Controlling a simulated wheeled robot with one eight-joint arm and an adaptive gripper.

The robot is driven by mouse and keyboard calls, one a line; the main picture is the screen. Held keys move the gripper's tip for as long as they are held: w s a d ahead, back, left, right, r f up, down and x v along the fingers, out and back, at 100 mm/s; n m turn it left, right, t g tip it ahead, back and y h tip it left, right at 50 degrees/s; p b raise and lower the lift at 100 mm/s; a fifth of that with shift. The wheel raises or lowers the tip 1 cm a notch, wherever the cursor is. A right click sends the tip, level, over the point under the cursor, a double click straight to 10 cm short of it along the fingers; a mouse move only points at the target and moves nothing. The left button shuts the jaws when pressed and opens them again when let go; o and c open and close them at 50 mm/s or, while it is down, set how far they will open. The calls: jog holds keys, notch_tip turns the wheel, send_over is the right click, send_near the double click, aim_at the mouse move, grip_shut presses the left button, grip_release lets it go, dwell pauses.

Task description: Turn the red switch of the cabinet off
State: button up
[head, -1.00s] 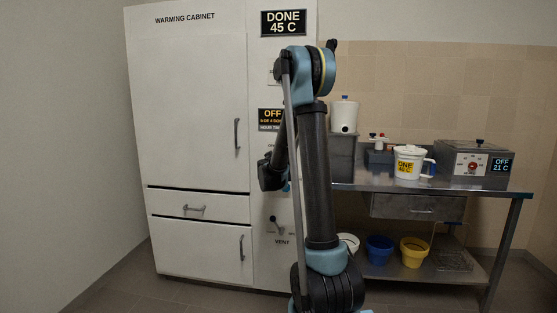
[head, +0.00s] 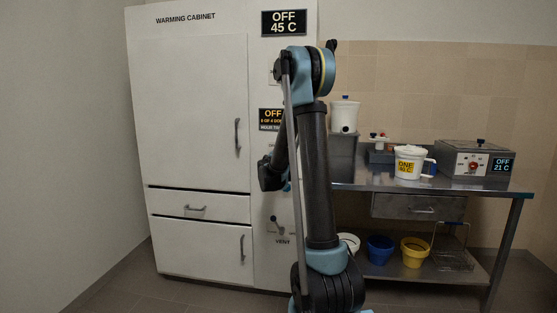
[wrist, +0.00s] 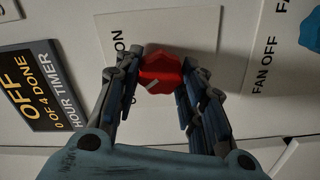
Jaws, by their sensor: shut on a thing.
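The warming cabinet (head: 190,90) stands at the left of the head view, white, with its doors and drawer shut. Its top display (head: 284,22) reads "OFF 45 C". In the wrist view the red switch (wrist: 161,72) is a faceted knob with a pale mark, on a white plate; the word "ON" shows partly beside it. My gripper (wrist: 160,82) has its two fingers on either side of the red switch and is shut on it. In the head view my arm hides the switch, and the gripper tips are hard to see.
An hour timer display (wrist: 42,90) and a blue knob (wrist: 311,32) by "FAN OFF" flank the switch. A vent lever (head: 277,224) is lower on the cabinet. At right, a steel table (head: 455,190) holds a white mug (head: 408,162) and a grey box (head: 470,158).

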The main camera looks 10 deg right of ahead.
jog(key=shift+a, duration=0.2)
dwell(0.4)
jog(key=o, duration=1)
jog(key=shift+f, duration=0.15)
jog(key=shift+o, duration=0.2)
jog(key=shift+d, duration=0.1)
jog(key=shift+s, duration=0.15)
jog(key=v, duration=1.1)
jog(key=shift+s, duration=0.25)
